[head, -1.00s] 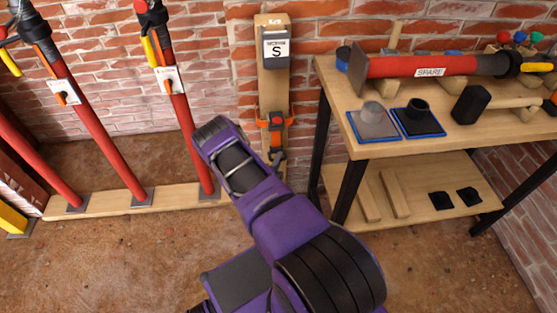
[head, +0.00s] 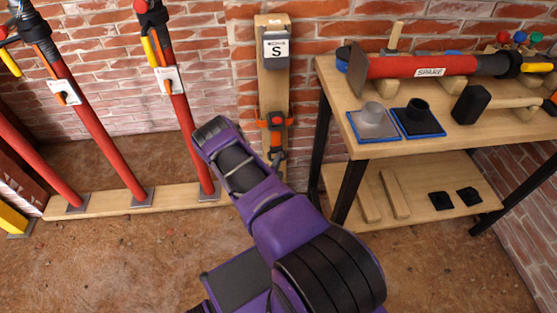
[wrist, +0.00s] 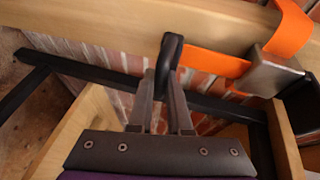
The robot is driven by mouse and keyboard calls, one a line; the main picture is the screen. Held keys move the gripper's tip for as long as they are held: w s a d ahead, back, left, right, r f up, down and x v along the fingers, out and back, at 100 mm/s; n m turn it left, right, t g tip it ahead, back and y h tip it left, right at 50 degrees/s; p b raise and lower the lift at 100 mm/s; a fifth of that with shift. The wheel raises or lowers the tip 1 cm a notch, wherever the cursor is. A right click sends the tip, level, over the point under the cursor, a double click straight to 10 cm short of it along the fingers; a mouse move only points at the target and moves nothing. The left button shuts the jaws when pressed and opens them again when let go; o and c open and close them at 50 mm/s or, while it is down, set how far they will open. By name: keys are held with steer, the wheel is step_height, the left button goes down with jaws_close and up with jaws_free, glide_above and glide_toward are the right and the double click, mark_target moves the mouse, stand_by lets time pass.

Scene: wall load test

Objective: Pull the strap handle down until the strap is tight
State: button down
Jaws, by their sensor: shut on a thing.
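My gripper (wrist: 166,105) is shut on the strap handle (wrist: 171,52), a dark loop that sits between its two grey fingers in the wrist view. An orange strap (wrist: 213,64) runs from the handle to a metal buckle (wrist: 271,73), and another part of the strap rises over the wooden post. This strap section looks fairly straight; I cannot tell how tight it is. In the head view the orange strap fitting (head: 276,122) is on the upright wooden post (head: 273,83).
A grey box marked S (head: 276,48) is fixed high on the post. A wooden bench (head: 430,142) with a red spare prop (head: 420,66) stands close to the right. Red props (head: 186,130) lean against the brick wall at left. Open dirt floor lies in front.

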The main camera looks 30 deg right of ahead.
stand_by(0.3)
step_height(320, 180, down, 4)
steer(key=shift+f, duration=0.2)
stand_by(0.4)
steer(key=c, duration=0.8)
jaws_free()
steer(key=shift+c, duration=0.2)
